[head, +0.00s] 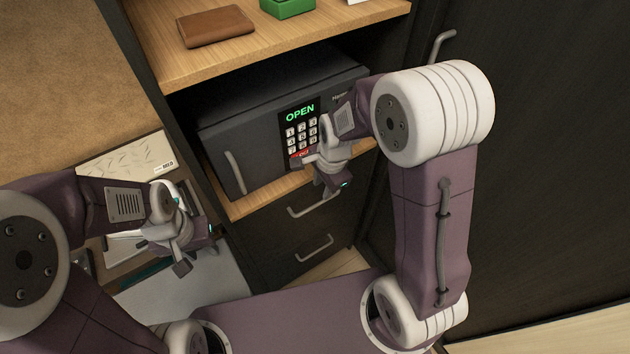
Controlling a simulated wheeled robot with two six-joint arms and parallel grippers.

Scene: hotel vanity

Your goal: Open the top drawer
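The top drawer (352,192) is the dark front just under the shelf that holds the safe. It looks shut, with its pale bar handle (313,204) showing. My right gripper (312,176) is above and close to this handle, in front of the safe's lower right. Its fingers look spread with nothing between them, and it appears apart from the handle. It hides part of the safe front and the drawer's upper edge. My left gripper (148,253) is at the lower left, over the desk area, well away from the drawer. Its fingers look spread and empty.
A dark safe (240,122) with a lit OPEN keypad stands above the drawer, its door apparently shut. A lower drawer handle (314,249) is below. A brown wallet (215,26) and green box (288,7) lie on the top shelf. A dark door panel (540,150) stands at right.

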